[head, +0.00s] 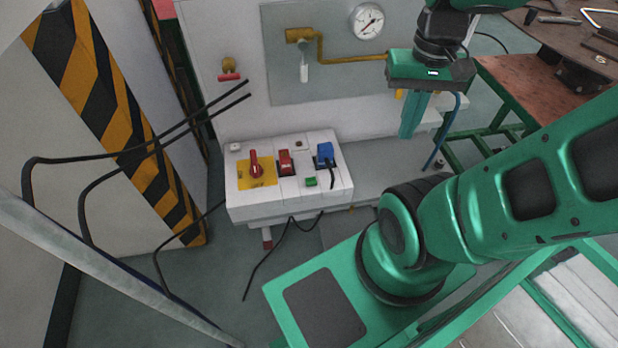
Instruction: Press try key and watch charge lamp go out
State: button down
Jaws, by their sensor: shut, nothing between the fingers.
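A white control box (290,206) stands against the cabinet, left of centre. On its sloped top are a red rotary knob (254,163) on a yellow plate, a red switch (286,160), a small green key (310,181) and a blue plug (325,152). No label is readable, so I cannot tell which part is the try key. My gripper (409,134) is shut and empty, pointing down, right of the box and apart from it.
A pressure gauge (367,21) and a brass pipe (350,58) with a valve are on the cabinet behind. Black cables (130,155) cross the left side near a striped post (130,125). A workbench with tools (565,70) stands at the right.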

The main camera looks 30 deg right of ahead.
aim_at(310, 180)
jog(key=u, duration=2.1)
jog(key=k, duration=0.95)
jog(key=z, duration=1.5)
